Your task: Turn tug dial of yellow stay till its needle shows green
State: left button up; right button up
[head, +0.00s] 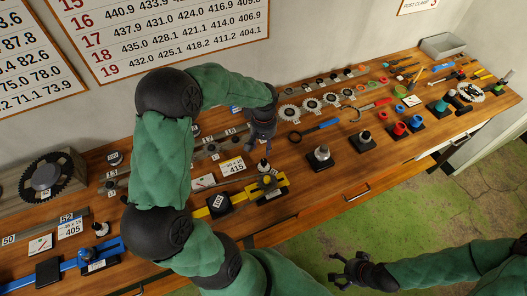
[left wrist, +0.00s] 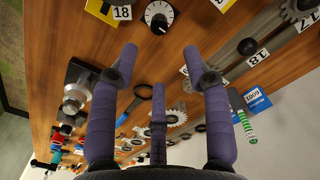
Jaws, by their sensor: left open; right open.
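The yellow stay (head: 241,199), a yellow bar with black blocks, lies near the bench's front edge in the head view. A yellow part (left wrist: 103,9) shows at the top of the left wrist view. Behind the stay's right end is a dial (head: 264,166) with a black knob; its pale marked face (left wrist: 159,16) shows in the left wrist view. A white gauge card (head: 203,183) has a reddish needle; its reading is too small to tell. My left gripper (head: 262,147) is open and empty above the bench, behind the dial. My right gripper (head: 350,272) is open, off the bench front.
A 415 card (head: 233,167) stands beside the dial. A blue stay (head: 75,263) with its own gauge card (head: 40,244) and knob (head: 100,229) is at left. Chainrings (head: 290,113), a blue-handled tool (head: 315,130) and black-based posts (head: 321,157) lie to the right.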

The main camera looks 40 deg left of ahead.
aim_at(264, 161)
pick_arm(q)
notch_tip(264, 161, down, 11)
jog(key=shift+r, duration=0.2)
jog(key=shift+d, duration=0.1)
grip_shut()
